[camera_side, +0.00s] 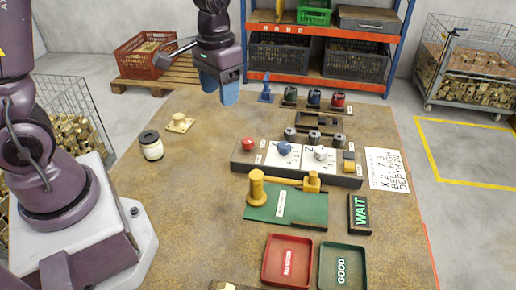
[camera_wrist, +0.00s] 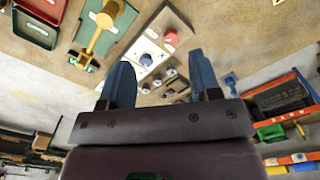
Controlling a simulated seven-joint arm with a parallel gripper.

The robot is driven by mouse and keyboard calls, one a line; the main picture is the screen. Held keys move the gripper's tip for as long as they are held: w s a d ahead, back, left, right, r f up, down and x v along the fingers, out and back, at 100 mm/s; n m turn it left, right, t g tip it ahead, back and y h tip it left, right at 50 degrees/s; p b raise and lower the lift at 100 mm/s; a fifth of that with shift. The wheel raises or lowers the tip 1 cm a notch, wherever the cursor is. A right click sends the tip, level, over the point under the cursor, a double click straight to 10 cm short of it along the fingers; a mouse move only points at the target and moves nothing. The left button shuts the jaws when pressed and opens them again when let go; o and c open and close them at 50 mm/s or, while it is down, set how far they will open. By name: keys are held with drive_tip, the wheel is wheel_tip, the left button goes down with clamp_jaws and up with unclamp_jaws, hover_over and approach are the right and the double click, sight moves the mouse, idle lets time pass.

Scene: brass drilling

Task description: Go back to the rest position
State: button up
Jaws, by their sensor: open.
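My gripper (camera_side: 219,88) hangs over the back left part of the brown table (camera_side: 195,215), blue fingers pointing down. In the wrist view my gripper (camera_wrist: 160,82) shows two blue fingers spread apart with nothing between them. The control panel (camera_side: 262,172) with a red button (camera_side: 248,144), a blue knob (camera_side: 284,149) and a white knob (camera_side: 320,153) lies to the right of and nearer than the gripper. A green plate (camera_side: 270,212) with a yellow lever (camera_side: 257,188) sits in front of the panel. A sign (camera_side: 360,211) reads WAIT.
A red tray (camera_side: 268,275) and a green tray (camera_side: 328,280) marked GOOD stand at the front. A white jar (camera_side: 151,146) and a brass piece (camera_side: 179,123) are on the left. Small coloured holders (camera_side: 314,98) line the back edge. A shelf rack (camera_side: 320,30) stands behind.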

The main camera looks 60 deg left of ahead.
drive_tip(key=s+d+r+t, duration=0.2)
drive_tip(key=s+r, duration=0.4)
drive_tip(key=s+d+r+m+t, duration=0.1)
drive_tip(key=s+d+r+t, duration=0.1)
drive_tip(key=s+r, duration=0.4)
drive_tip(key=shift+s+m+t, duration=0.3)
drive_tip(key=shift+s+t, duration=0.4)
drive_tip(key=shift+t, duration=0.1)
drive_tip(key=shift+o, duration=0.2)
drive_tip(key=shift+d, duration=0.1)
idle(1.3)
